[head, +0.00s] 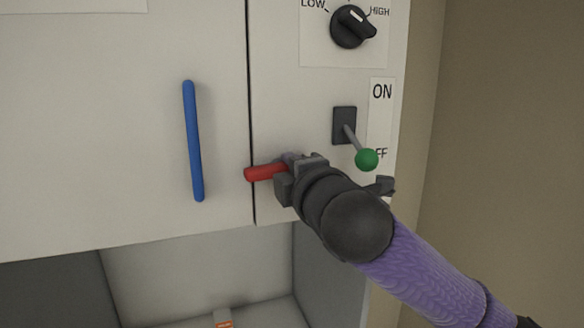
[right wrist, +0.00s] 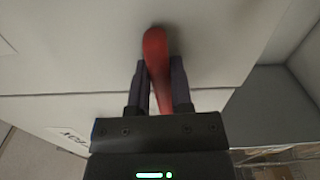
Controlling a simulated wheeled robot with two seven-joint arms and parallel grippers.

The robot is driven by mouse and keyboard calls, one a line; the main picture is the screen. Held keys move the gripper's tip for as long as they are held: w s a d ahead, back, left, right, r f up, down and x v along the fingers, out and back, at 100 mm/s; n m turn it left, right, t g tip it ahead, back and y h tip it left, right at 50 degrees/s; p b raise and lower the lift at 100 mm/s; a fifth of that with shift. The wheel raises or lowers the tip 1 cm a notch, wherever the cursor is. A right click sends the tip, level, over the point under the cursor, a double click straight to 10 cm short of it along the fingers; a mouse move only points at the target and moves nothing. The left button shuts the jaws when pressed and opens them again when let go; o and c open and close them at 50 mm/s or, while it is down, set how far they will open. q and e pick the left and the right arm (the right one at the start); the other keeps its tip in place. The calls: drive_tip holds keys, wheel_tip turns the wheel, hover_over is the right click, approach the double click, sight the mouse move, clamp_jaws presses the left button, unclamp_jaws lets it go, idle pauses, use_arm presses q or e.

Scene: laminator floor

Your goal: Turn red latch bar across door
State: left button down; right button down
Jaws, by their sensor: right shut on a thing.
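The red latch bar (head: 264,173) lies nearly level in the head view. Its left end reaches over the seam at the right edge of the door (head: 120,130). My right gripper (head: 288,171) is shut on the bar, and its jaws hide the bar's right part. In the right wrist view the red bar (right wrist: 157,62) stands between the two dark fingers (right wrist: 159,85) and sticks out past their tips, across the seam. My left gripper is not in view.
A blue handle (head: 193,142) stands upright on the door. A toggle lever with a green ball (head: 367,159) points toward OFF, close above my right arm. A black LOW-HIGH knob (head: 352,27) is higher up. An open recess (head: 190,275) lies below the door.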

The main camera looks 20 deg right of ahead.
drive_tip(key=shift+m, duration=0.5)
drive_tip(key=c, duration=0.5)
unclamp_jaws()
drive_tip(key=s+b, duration=0.4)
drive_tip(key=s, duration=0.6)
drive_tip(key=shift+d+f, duration=0.1)
drive_tip(key=shift+d, duration=0.05)
